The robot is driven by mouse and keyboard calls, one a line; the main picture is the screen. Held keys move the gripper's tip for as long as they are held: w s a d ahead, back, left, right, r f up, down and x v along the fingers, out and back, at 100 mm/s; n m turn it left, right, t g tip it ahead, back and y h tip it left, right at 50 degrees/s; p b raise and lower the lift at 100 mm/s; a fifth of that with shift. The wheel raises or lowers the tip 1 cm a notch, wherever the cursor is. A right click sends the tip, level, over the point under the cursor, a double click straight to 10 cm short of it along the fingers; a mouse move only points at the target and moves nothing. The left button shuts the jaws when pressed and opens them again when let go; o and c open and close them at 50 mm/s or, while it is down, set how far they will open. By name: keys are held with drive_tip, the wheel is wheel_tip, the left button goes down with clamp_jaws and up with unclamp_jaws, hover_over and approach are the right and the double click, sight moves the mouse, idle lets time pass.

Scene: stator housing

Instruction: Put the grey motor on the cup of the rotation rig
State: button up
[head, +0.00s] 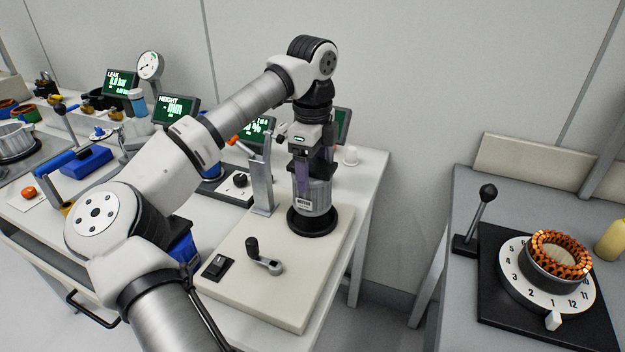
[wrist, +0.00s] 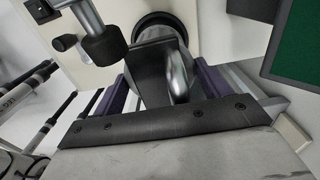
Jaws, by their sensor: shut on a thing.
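The grey motor (head: 317,198) is a ribbed metal cylinder with a white label, upright in the head view. My gripper (head: 314,178) is above it, its purple-padded fingers shut on its upper part. The black round cup (head: 312,222) of the rotation rig is directly under the motor. The motor's lower end overlaps the cup; I cannot tell whether it rests in it or hangs just above. In the wrist view my gripper (wrist: 170,88) has a finger on each side of the motor (wrist: 178,72), and the cup's dark rim (wrist: 152,20) shows beyond.
The rig's pale base (head: 310,272) carries a crank (head: 265,258), a black switch (head: 218,267) and a metal upright (head: 261,182) with an orange-tipped lever close left of my gripper. A separate bench at right holds a numbered dial (head: 516,285).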

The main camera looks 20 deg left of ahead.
sight(312, 181)
drive_tip(key=shift+f+p, duration=0.35)
drive_tip(key=shift+f, duration=1.65)
drive_tip(key=shift+f, duration=0.2)
drive_tip(key=o, duration=1.7)
drive_tip(key=shift+r, duration=0.1)
wheel_tip(312, 181, up, 12)
drive_tip(key=shift+r+b, duration=0.1)
drive_tip(key=shift+b, duration=0.7)
